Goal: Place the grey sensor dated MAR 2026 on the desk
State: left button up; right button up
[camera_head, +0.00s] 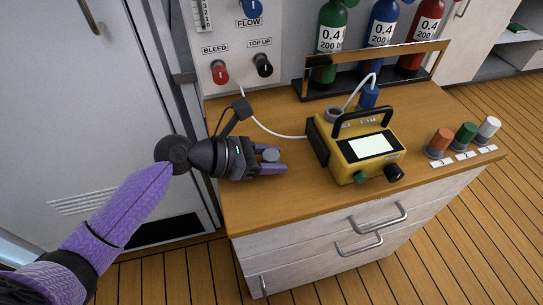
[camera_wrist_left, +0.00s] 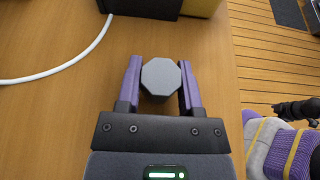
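A grey eight-sided sensor (camera_wrist_left: 160,77) sits between the two purple fingers of my left gripper (camera_wrist_left: 160,85) in the left wrist view, with a finger against each side. In the head view the small grey sensor (camera_head: 270,156) shows between the fingertips of the left gripper (camera_head: 272,160), over the left part of the wooden desk (camera_head: 285,205). I cannot tell whether it touches the desk top. No date is readable on it. The dark part at the right edge of the left wrist view looks like my right arm's end; its fingers are not clear.
A yellow instrument (camera_head: 365,150) with a black handle stands right of the left gripper, with a white cable (camera_head: 275,132) behind. Orange, green and white capped pieces (camera_head: 465,137) stand by labels at the right. Gas bottles (camera_head: 380,40) stand in a rack behind. The desk's front left is clear.

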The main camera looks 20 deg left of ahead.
pick_arm(q)
jog(key=o, duration=0.4)
jog(key=shift+c, duration=0.2)
pick_arm(e)
jog(key=shift+d, duration=0.25)
jog(key=shift+s+d, duration=0.1)
jog(key=shift+d, duration=0.05)
pick_arm(q)
jog(key=shift+r, duration=0.2)
jog(key=p+v, duration=0.4)
jog(key=v, duration=0.7)
jog(key=shift+s, duration=0.1)
jog(key=shift+s+a+r, duration=0.1)
jog(key=shift+s+a, duration=0.1)
jog(key=shift+a, duration=0.15)
pick_arm(e)
jog(key=shift+t, duration=0.3)
jog(key=r, duration=0.2)
jog(key=w+a+r, duration=0.1)
jog(key=r, duration=0.1)
